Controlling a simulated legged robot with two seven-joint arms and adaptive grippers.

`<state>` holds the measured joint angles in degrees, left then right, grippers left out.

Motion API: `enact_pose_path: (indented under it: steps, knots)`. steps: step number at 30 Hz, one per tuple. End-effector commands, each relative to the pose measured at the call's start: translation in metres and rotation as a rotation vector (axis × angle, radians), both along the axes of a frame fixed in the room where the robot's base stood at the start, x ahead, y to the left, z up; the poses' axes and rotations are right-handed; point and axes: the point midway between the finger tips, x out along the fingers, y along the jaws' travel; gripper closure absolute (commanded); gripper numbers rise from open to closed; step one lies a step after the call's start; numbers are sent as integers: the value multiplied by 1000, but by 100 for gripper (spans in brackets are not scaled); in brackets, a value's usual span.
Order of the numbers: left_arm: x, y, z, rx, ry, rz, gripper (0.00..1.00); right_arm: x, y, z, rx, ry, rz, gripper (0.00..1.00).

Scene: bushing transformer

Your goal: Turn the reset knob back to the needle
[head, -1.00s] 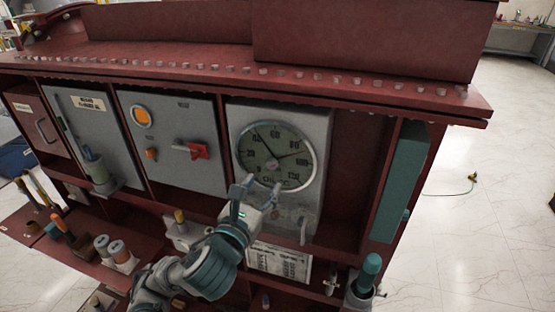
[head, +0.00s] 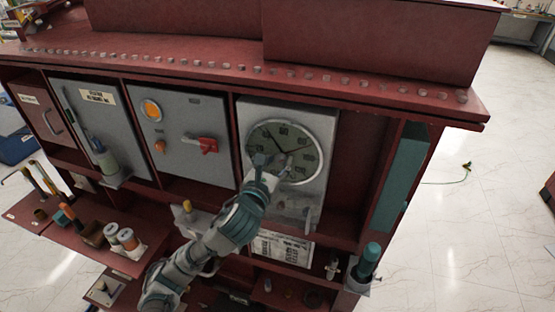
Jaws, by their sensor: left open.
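The round gauge (head: 293,138) with a pale dial and dark needle sits on the grey panel (head: 325,196) right of centre in the head view. Its needle points to the upper left, and another dark pointer reaches to the right. My left gripper (head: 268,162) is open in front of the gauge's lower left part, its fingers up against or close to the dial face. I cannot tell if they touch. The gripper hides the lower left of the dial and its centre is partly covered, so the reset knob does not show clearly. My right gripper is not in view.
A grey panel (head: 180,120) with a red switch (head: 207,145) and an orange lamp (head: 151,110) stands left of the gauge. Below, a shelf holds rolls (head: 127,238) and tools. A teal-handled tool (head: 370,258) stands at the lower right.

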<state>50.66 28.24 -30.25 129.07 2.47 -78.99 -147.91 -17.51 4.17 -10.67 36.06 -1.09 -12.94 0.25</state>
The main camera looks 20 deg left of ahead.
Motion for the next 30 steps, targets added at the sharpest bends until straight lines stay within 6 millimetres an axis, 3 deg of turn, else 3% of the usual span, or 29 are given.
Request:
enact_pose_path:
  steps: [7, 14, 30]
  knots:
    - [0, -9, 2, 7, -1, 0, 46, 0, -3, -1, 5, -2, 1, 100]
    - [-1, -9, 2, 6, -2, -4, 100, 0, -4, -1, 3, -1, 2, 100]
    - [1, -6, -3, 4, 9, -1, 100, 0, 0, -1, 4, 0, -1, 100]
